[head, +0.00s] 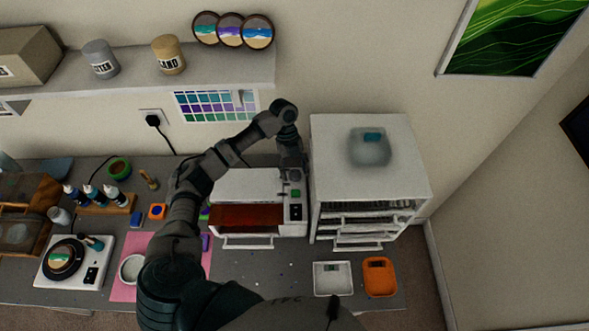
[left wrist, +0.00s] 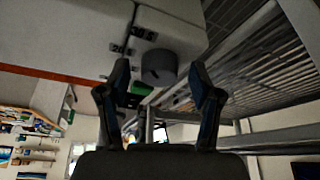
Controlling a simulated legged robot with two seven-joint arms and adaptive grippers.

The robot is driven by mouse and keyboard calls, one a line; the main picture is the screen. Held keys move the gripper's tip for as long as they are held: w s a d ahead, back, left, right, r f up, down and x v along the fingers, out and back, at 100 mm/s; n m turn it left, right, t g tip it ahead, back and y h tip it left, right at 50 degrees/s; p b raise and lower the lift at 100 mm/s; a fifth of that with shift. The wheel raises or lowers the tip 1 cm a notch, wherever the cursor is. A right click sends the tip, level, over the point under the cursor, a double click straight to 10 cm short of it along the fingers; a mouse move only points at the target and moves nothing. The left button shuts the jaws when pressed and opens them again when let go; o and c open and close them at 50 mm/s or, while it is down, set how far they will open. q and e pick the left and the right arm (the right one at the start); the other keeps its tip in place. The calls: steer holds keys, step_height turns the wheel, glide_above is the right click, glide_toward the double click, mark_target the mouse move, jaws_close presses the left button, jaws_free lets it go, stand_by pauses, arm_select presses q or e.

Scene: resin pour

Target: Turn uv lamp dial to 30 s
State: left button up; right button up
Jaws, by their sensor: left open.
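The UV lamp (head: 262,181) is a white box with a red-brown front window, standing on the bench. Its narrow control panel with a green button (head: 296,193) is at its right end. My left gripper (head: 293,166) points down at this panel and hides part of it. In the left wrist view the dark grey round dial (left wrist: 159,67) sits between the tips of my open left gripper (left wrist: 160,75). A gap shows on each side of the dial; contact cannot be made out. The dial's setting cannot be read. My right gripper is not in view.
A white drawer cabinet (head: 330,185) stands close to the lamp's right, leaving a narrow gap. A pink mat (head: 122,290) and bottles (head: 94,195) are to the left.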

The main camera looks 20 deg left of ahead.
arm_select(q)
steer(key=v, duration=0.7)
steer(key=shift+w+a+r, duration=0.1)
steer(key=shift+w+r, duration=0.05)
steer(key=shift+w, duration=0.05)
